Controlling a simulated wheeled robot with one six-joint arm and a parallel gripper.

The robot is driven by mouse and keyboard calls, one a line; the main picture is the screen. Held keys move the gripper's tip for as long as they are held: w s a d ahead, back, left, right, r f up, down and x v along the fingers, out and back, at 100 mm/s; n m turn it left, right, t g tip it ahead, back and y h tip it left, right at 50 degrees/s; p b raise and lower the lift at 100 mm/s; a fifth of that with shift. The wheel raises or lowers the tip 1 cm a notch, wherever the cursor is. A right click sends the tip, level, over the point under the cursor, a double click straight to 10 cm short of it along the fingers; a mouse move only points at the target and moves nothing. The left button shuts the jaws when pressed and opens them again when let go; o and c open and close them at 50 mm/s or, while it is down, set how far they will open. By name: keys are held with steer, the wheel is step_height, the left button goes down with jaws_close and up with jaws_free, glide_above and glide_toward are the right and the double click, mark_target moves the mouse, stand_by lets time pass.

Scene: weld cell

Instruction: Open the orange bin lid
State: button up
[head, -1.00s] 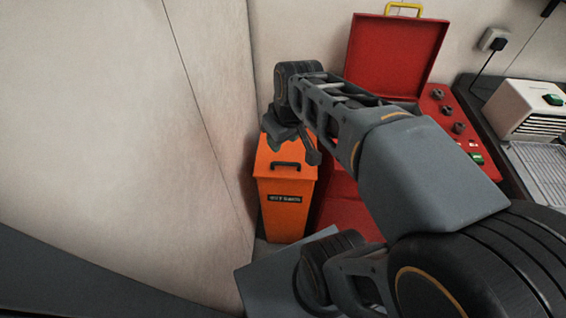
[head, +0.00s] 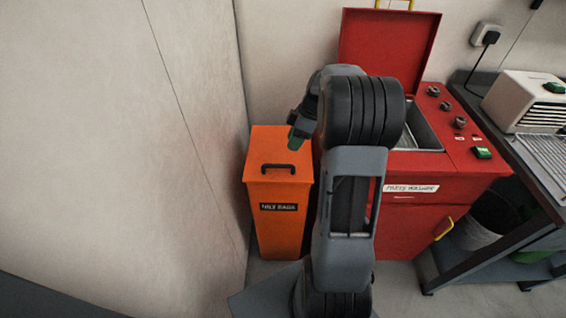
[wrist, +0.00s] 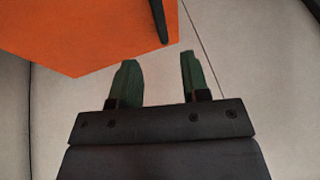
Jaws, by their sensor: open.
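The orange bin (head: 279,218), labelled "OILY RAGS", stands against the left wall. Its flat orange lid (head: 268,145) is shut and has a black handle (head: 279,168) near the front. My gripper (head: 296,136) is above the lid's right side in the head view, partly hidden by my own arm. In the wrist view my gripper (wrist: 158,80) is open, with two green fingers apart and nothing between them. The orange bin surface (wrist: 80,35) fills the upper left there, with part of the black handle (wrist: 160,20) at its edge.
A red parts washer (head: 425,172) with its lid (head: 385,45) raised stands right of the bin. A dark bench (head: 530,175) with a white unit (head: 525,100) is at the far right. The pale wall (head: 90,130) is close on the left. Some floor (head: 400,290) is clear in front.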

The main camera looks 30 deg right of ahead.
glide_above(283, 162)
steer(key=s+a, duration=0.2)
steer(key=s, duration=0.2)
steer(key=f, duration=0.8)
steer(key=shift+s+a+f, duration=0.1)
steer(key=shift+a+f, duration=0.1)
jaws_close()
